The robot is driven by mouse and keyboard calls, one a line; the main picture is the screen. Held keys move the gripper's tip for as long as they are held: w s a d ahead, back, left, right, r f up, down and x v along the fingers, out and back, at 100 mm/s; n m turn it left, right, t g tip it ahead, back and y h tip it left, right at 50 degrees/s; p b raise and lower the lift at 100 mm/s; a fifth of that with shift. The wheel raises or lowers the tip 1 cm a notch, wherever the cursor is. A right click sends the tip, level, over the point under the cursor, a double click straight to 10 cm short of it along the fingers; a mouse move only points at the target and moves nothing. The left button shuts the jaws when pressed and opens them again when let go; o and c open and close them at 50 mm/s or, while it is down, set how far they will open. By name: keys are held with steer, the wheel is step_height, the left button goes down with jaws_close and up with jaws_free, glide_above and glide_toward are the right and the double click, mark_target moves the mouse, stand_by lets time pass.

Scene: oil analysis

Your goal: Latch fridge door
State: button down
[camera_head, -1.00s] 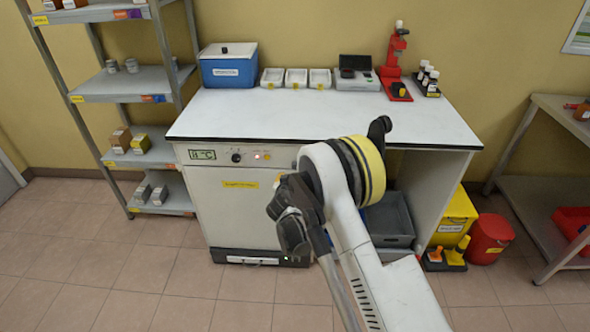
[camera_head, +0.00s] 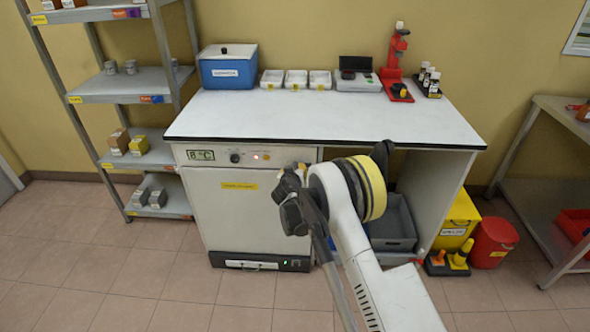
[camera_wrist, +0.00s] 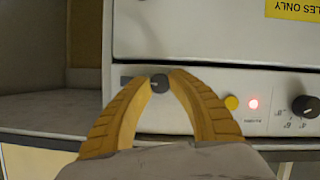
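The white fridge (camera_head: 230,215) stands under the left part of the bench, and its door with a yellow label (camera_head: 239,186) looks closed. In the wrist view, which sees the fridge upside down, a small dark latch knob (camera_wrist: 159,84) sits on the control panel (camera_wrist: 200,84). A dark strip shows beside it. My gripper (camera_wrist: 161,78) has its two yellow fingertips on either side of this knob, apparently touching it. In the head view my own arm hides most of the gripper and the latch; only a bit of yellow shows near the fridge's upper right corner.
The panel also has a yellow button (camera_wrist: 231,102), a red light (camera_wrist: 253,104) and a black dial (camera_wrist: 305,106). The bench top (camera_head: 310,115) lies just above the gripper. A grey bin (camera_head: 392,225) stands in the open bay at right. The floor in front is clear.

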stand_by(0.4)
steer(key=m+y, duration=0.2)
steer(key=m, duration=0.1)
steer(key=shift+d, duration=0.15)
steer(key=m+t+y, duration=0.1)
steer(key=m+y, duration=0.1)
steer(key=m, duration=0.1)
steer(key=shift+f+m, duration=0.1)
steer(key=shift+m, duration=0.2)
steer(key=m+t+y, duration=0.1)
steer(key=m+y, duration=0.1)
steer(key=m, duration=0.1)
steer(key=shift+m+t+y, duration=0.4)
steer(key=shift+m+t, duration=0.2)
steer(key=shift+m, duration=1.1)
steer(key=c, duration=1.2)
jaws_free()
